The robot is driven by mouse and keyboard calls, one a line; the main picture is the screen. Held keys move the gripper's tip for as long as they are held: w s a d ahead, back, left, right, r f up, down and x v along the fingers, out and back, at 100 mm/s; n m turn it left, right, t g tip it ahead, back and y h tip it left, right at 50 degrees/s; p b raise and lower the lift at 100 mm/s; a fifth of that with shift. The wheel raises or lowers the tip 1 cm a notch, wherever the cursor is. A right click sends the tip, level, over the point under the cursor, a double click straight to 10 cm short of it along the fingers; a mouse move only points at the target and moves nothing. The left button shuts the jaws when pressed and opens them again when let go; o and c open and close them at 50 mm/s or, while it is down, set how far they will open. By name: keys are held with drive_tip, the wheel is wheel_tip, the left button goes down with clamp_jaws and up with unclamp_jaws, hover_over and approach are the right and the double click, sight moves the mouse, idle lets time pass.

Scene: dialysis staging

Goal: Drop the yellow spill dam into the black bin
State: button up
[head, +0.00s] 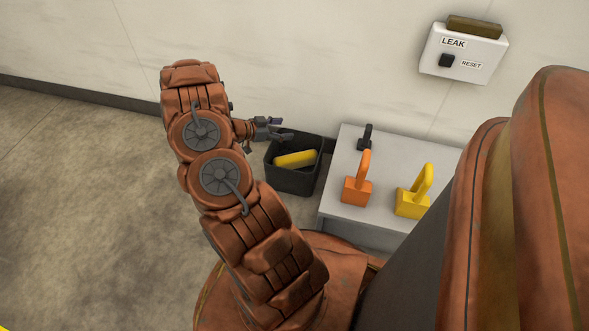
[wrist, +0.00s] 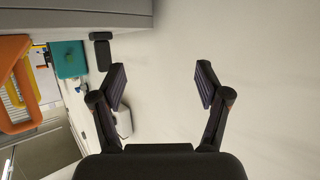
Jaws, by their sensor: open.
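The yellow spill dam (head: 295,160), a long yellow bar, lies tilted inside the black bin (head: 292,182) in the head view, below its rim. My gripper (head: 276,128) is at the bin's upper left side, above the rim and apart from the yellow bar. In the wrist view my gripper (wrist: 162,85) has its two fingers spread wide with nothing between them, only pale wall behind. I cannot make out the bin or the bar in the wrist view.
A grey table (head: 340,206) right of the bin holds an orange handled block (head: 357,189), a yellow handled block (head: 413,204) and a small black handled piece (head: 365,140). A white LEAK box (head: 462,52) hangs on the wall. Floor at left is clear.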

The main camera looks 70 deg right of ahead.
drive_tip(key=v, duration=0.8)
drive_tip(key=shift+w+a, duration=0.2)
drive_tip(key=shift+a, duration=0.05)
drive_tip(key=shift+r, duration=0.1)
